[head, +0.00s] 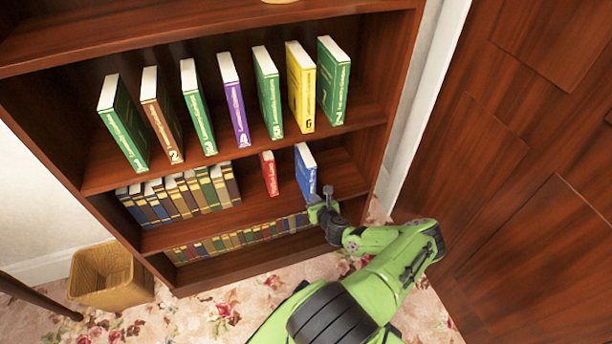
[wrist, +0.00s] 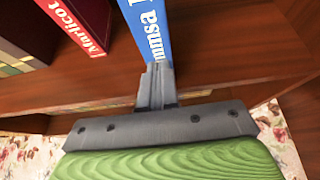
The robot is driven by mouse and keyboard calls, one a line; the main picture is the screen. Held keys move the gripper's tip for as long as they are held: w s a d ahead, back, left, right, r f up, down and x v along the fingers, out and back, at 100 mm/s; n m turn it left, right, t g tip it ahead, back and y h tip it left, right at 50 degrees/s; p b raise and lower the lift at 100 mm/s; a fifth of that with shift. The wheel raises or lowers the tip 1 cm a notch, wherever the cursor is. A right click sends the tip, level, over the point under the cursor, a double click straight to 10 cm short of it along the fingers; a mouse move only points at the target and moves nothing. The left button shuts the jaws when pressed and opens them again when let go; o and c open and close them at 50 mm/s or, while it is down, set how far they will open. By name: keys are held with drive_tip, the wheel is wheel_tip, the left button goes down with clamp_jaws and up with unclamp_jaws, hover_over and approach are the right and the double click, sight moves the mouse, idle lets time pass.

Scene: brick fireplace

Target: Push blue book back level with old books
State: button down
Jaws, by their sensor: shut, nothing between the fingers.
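The blue book (head: 306,172) stands upright on the middle shelf, right of a small red book (head: 269,173). Its lower spine (wrist: 147,32) fills the top middle of the wrist view. The old books (head: 180,194) stand in a row at the left end of the same shelf. My gripper (head: 323,200) is shut and empty, in front of the lower spine of the blue book. In the wrist view the closed fingertips (wrist: 157,72) overlap the bottom of the spine. I cannot tell whether they touch it.
The red book (wrist: 80,20) is left of the blue one. Tall numbered books stand on the shelf above (head: 230,172). More old books (head: 240,238) fill the bottom shelf. The middle shelf is clear right of the blue book. A wicker basket (head: 85,290) is at lower left.

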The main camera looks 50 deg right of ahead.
sight(311, 190)
drive_tip(key=shift+w+d, duration=0.55)
drive_tip(key=shift+w, duration=0.35)
drive_tip(key=shift+w+d, duration=0.5)
drive_tip(key=shift+w, duration=0.35)
drive_tip(key=shift+w+b, duration=0.1)
drive_tip(key=shift+b, duration=0.2)
drive_tip(key=shift+w+d, duration=0.45)
drive_tip(key=shift+w, duration=0.25)
drive_tip(key=shift+w+d, duration=0.4)
drive_tip(key=shift+w, duration=0.25)
drive_tip(key=s+a+p, duration=0.4)
drive_tip(key=s+a, duration=0.1)
drive_tip(key=s, duration=0.3)
drive_tip(key=shift+s, duration=0.3)
